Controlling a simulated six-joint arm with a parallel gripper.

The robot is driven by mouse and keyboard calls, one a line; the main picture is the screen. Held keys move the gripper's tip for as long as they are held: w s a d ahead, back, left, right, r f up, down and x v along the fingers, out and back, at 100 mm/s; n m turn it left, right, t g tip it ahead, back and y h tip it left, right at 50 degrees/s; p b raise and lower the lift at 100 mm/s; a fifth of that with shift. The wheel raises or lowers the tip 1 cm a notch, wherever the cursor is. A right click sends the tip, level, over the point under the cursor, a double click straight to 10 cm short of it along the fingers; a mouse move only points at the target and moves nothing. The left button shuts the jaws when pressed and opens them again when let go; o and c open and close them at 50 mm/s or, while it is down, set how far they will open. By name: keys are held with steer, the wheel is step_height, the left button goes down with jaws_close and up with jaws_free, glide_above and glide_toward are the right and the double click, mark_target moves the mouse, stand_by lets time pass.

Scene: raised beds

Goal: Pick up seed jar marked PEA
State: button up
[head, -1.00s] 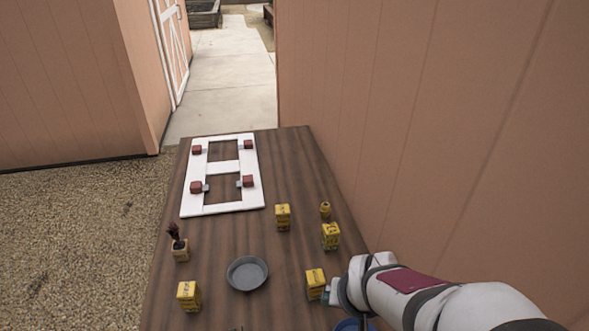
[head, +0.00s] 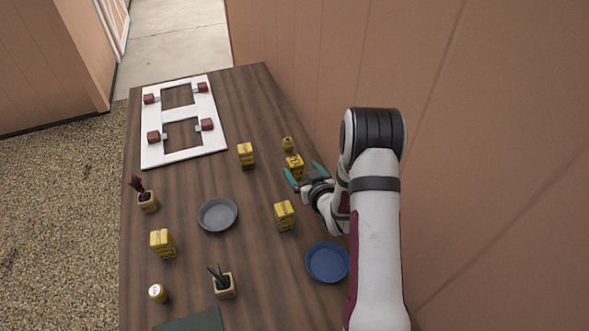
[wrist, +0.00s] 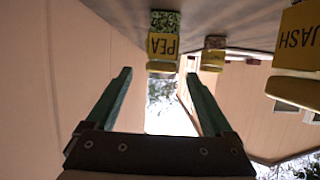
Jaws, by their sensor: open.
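The jar marked PEA (wrist: 163,43) is in the wrist view, with a yellow label, a yellow lid and green contents. That view is upside down, with the table at the top. In the head view it appears to be the yellow jar (head: 294,165) at the right side of the table. My gripper (head: 303,171) is open and empty beside that jar on its near side. In the wrist view my two green fingers (wrist: 158,75) point toward the jar, which appears just beyond the fingertips. I cannot tell the exact gap.
A small yellow-lidded jar (head: 288,144) stands just behind. A jar reading "UASH" (wrist: 295,40) is at the wrist view's right. Another yellow jar (head: 284,215) stands nearer, by a blue dish (head: 327,262). A grey dish (head: 217,214) lies mid-table. The wall (head: 450,120) rises at right.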

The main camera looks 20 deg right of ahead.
mark_target(297, 166)
steer(key=x, duration=0.5)
steer(key=shift+w+a+f, duration=0.1)
steer(key=shift+w+f, duration=0.1)
steer(key=shift+w, duration=0.1)
jaws_close()
